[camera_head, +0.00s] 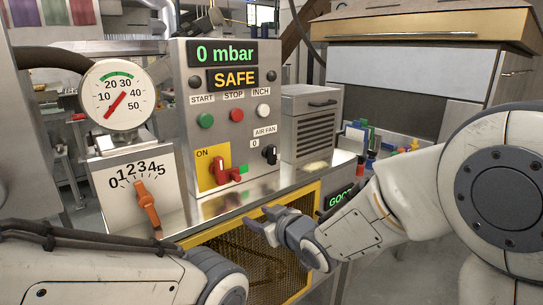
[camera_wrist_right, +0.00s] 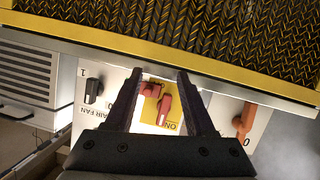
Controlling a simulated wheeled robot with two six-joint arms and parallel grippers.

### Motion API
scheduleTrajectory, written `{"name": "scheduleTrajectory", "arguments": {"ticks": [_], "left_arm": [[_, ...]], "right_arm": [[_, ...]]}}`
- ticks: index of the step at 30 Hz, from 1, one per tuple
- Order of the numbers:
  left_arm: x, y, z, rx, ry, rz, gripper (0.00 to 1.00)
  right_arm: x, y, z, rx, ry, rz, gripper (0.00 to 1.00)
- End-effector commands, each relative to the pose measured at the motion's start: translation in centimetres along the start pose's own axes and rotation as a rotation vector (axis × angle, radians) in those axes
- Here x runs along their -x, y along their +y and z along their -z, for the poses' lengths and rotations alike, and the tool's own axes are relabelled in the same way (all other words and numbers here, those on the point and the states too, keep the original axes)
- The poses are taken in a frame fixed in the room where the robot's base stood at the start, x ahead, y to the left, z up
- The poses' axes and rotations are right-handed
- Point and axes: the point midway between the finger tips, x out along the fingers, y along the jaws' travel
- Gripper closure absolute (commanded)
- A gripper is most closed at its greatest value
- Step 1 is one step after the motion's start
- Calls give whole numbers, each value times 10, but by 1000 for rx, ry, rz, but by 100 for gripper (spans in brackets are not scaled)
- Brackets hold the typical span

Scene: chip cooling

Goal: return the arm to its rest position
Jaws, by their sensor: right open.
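My right gripper (camera_head: 263,221) is open and empty, in front of the yellow-framed mesh guard (camera_head: 310,205) and below the control panel. In the right wrist view, the open fingers (camera_wrist_right: 160,76) frame the red switch (camera_wrist_right: 158,102) on its yellow ON plate, with nothing between them. In the head view the red switch (camera_head: 222,172) sits low on the panel, apart from the gripper. My left arm crosses the bottom left; its gripper is out of the picture.
The steel panel (camera_head: 182,115) reads 0 mbar and SAFE. A gauge (camera_head: 118,95) and an orange dial lever (camera_head: 148,205) stand at left. The black air fan switch (camera_head: 270,154) is at the panel's right. A steel ledge (camera_head: 235,203) runs above the mesh. A vented box (camera_head: 312,125) stands behind.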

Motion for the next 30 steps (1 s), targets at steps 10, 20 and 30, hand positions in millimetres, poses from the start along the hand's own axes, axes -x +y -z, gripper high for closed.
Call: {"name": "scheduleTrajectory", "arguments": {"ticks": [10, 20, 30], "left_arm": [[0, 0, 0, 0, 0, 0, 100], [0, 0, 0, 0, 0, 0, 100], [0, 0, 0, 0, 0, 0, 100]], "right_arm": [[123, -73, -106, -107, -679, 56, 45], [247, -126, -159, -152, -1117, 186, 45], [259, -130, -163, -154, -1161, 200, 45]]}}
